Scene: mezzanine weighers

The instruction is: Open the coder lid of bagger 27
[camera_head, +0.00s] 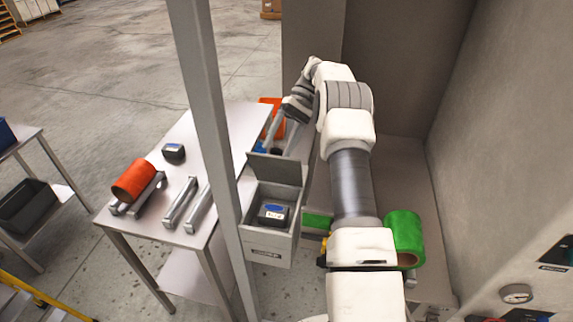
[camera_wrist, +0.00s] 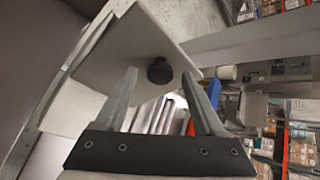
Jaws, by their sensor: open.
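The coder box (camera_head: 268,244) is a light grey open-topped housing in the middle of the head view. Its grey lid (camera_head: 273,169) stands raised at the far edge of the box. Inside lies a black cassette (camera_head: 273,215) with a blue and white label. My gripper (camera_head: 272,140) is beyond the raised lid, at its back side. In the wrist view the lid (camera_wrist: 125,55) fills the upper middle, with a round black knob (camera_wrist: 160,70) on it. The knob appears between the tips of my open fingers (camera_wrist: 158,78); I cannot tell whether they touch. The bagger's number is not readable.
A grey post (camera_head: 215,120) stands left of the box. A steel table (camera_head: 165,215) carries an orange roll (camera_head: 133,180), a dark cassette (camera_head: 173,152) and metal brackets. A green roll (camera_head: 404,232) sits right of the box. A wall (camera_head: 510,150) closes the right side.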

